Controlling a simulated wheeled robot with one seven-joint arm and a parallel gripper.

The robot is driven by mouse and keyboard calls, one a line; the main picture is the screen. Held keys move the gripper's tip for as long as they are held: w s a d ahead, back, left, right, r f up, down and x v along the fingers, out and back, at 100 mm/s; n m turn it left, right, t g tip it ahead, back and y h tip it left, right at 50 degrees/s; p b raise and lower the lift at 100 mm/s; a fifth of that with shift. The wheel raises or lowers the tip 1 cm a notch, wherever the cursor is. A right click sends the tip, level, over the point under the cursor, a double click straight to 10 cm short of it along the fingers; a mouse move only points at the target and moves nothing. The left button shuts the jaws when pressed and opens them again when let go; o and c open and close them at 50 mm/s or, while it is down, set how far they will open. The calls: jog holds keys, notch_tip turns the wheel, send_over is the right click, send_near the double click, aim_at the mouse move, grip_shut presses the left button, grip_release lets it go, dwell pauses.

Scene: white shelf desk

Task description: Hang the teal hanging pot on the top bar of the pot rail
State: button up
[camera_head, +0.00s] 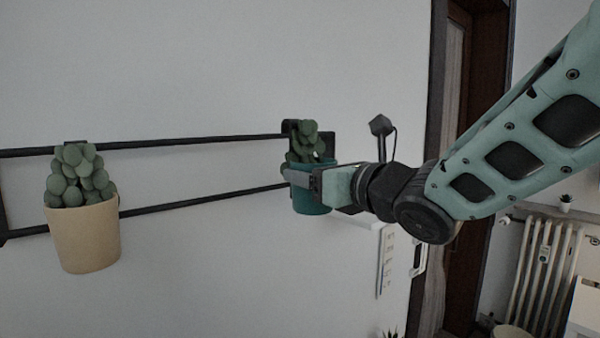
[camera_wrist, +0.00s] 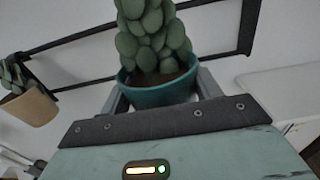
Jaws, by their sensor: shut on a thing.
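The teal hanging pot (camera_head: 314,200) holds a green succulent and is at the right end of the pot rail (camera_head: 200,143). My gripper (camera_head: 300,178) is shut on the pot, with a finger across its front in the head view. In the wrist view the teal pot (camera_wrist: 158,94) sits upright between the two fingers (camera_wrist: 160,100). A dark hook part shows behind the plant near the top bar in the head view. I cannot tell whether it rests on the bar. The rail has a black top bar and a black lower bar.
A beige pot (camera_head: 84,238) with a succulent hangs at the left part of the rail; it also shows in the wrist view (camera_wrist: 30,107). The rail between the two pots is free. A white radiator (camera_head: 540,262) and a dark door frame (camera_head: 478,80) are at the right.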

jog(key=shift+w+a+r+b, duration=0.25)
jog(key=shift+w+a+b, duration=0.1)
jog(key=shift+w, duration=0.15)
jog(key=shift+w+a+f+b, duration=0.2)
jog(key=shift+a+b, duration=0.05)
jog(key=shift+b, duration=0.45)
jog(key=b+x, duration=0.3)
jog(key=b, duration=0.3)
jog(key=shift+w, duration=0.25)
jog(key=shift+w+a+r, duration=0.3)
jog(key=shift+w+a, duration=0.05)
jog(key=shift+w, duration=0.15)
jog(key=shift+w+a, duration=0.2)
jog(key=shift+w, duration=0.05)
jog(key=shift+w+a+f, duration=0.15)
jog(key=shift+w+f, duration=0.05)
jog(key=shift+c, duration=0.7)
jog(key=shift+s+f+b, duration=0.1)
jog(key=shift+f+b, duration=1.05)
jog(key=shift+b, duration=0.25)
